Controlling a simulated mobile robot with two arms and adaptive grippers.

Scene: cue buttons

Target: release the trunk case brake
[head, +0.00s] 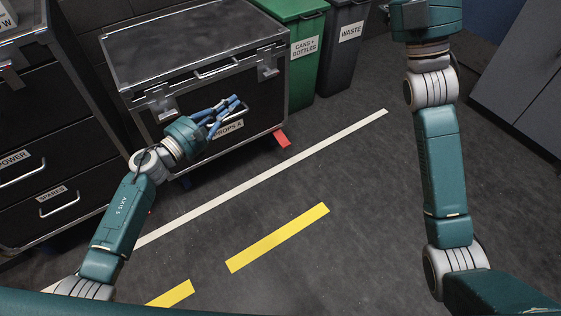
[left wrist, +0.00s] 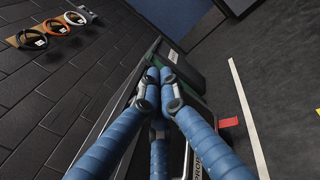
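The trunk case (head: 195,55) is black with metal edges and a label reading PROPS A. It stands at the upper left in the head view. A red pedal (head: 283,139) sticks out low at its right front corner, just above the floor. The pedal also shows in the left wrist view (left wrist: 229,122), right of the fingers. My left gripper (head: 237,103) is in front of the case's front face, above and left of the pedal. Its blue fingers converge with their tips close together, and nothing shows between them. My right gripper is out of view.
A green bin (head: 303,60) and a dark waste bin (head: 344,45) stand right of the case. A drawer cabinet (head: 50,150) is at left. White (head: 265,178) and yellow (head: 278,237) floor strips lie on clear floor. Grey cabinets (head: 520,80) stand at right.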

